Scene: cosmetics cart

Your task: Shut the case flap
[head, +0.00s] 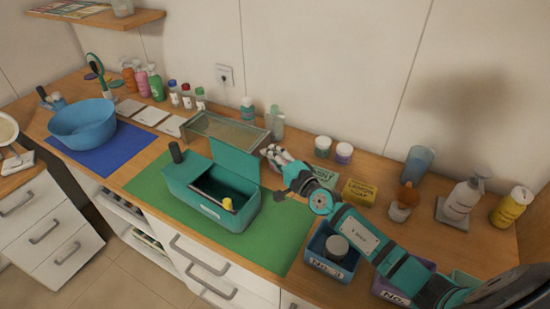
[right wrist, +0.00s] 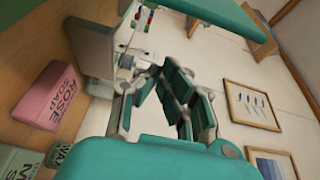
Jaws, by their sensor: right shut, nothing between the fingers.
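A teal case (head: 205,208) sits on a green mat (head: 275,243) on the counter. Its teal flap (head: 236,163) stands up, tilted open at the right part of the back edge. A yellow-topped item (head: 227,204) shows inside the opening, and a dark-topped item (head: 175,153) sticks up at the left end. My right gripper (head: 272,152) is just to the right of the flap's upper part; I cannot tell whether it touches. Its fingers are shut and empty; they also show in the right wrist view (right wrist: 166,85). My left gripper is not in view.
A glass-topped box (head: 222,131) stands behind the case. A blue bowl (head: 82,123) is on a blue mat to the left. Jars (head: 323,146), a yellow soap box (head: 358,192) and a blue bin (head: 330,262) are to the right. Green mat is bare in front of the case.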

